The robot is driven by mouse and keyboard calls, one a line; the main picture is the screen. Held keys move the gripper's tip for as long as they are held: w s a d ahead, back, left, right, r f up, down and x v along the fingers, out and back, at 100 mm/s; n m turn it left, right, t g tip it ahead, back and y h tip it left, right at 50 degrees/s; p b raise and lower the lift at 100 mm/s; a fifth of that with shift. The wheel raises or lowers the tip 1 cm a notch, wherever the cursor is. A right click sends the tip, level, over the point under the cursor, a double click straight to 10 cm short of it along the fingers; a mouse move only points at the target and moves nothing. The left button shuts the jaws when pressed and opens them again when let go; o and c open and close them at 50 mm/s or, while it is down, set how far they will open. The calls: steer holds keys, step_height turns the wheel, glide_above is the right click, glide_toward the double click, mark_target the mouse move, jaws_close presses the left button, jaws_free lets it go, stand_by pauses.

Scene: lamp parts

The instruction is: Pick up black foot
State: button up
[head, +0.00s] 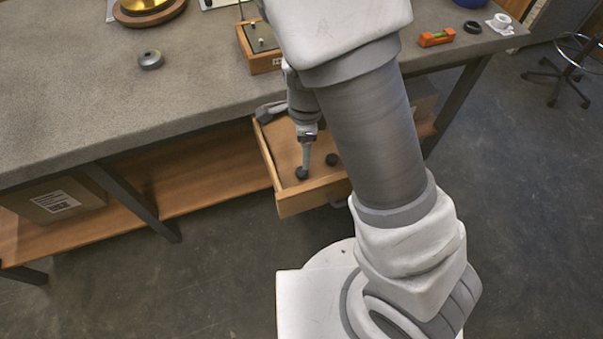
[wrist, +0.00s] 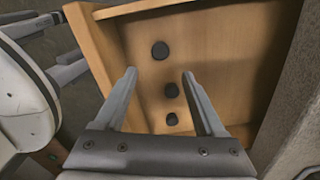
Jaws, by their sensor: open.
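Three small black feet lie on the floor of the open wooden drawer. In the wrist view one foot (wrist: 160,50) is furthest out, just beyond the fingertips. Another foot (wrist: 171,89) and a third foot (wrist: 172,119) sit nearer, between the finger lines and closer to the right finger. My gripper (wrist: 158,74) is open and empty, pointing down into the drawer. In the head view my gripper's finger comes down over a dark foot (head: 302,173), and another foot (head: 333,159) lies to its right. The third is hidden there. Exact fingertip height is unclear.
The drawer (head: 294,205) has raised walls around the feet and sticks out below the grey table (head: 95,95). A grey round part (head: 151,60), a wooden tray (head: 265,62) and an orange level (head: 437,38) are on the tabletop. A cardboard box (head: 55,202) stands below.

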mark_target(302, 171)
step_height(302, 171, down, 4)
steer(key=shift+r+b, duration=0.15)
steer(key=shift+b, duration=0.4)
steer(key=shift+a+f+b, duration=0.2)
steer(key=shift+f+b, duration=0.5)
steer(key=shift+f, duration=0.65)
steer(key=shift+a+f+b, duration=0.15)
steer(key=shift+f+b, duration=0.55)
steer(key=shift+f, duration=0.65)
steer(key=shift+r, duration=0.1)
jaws_close()
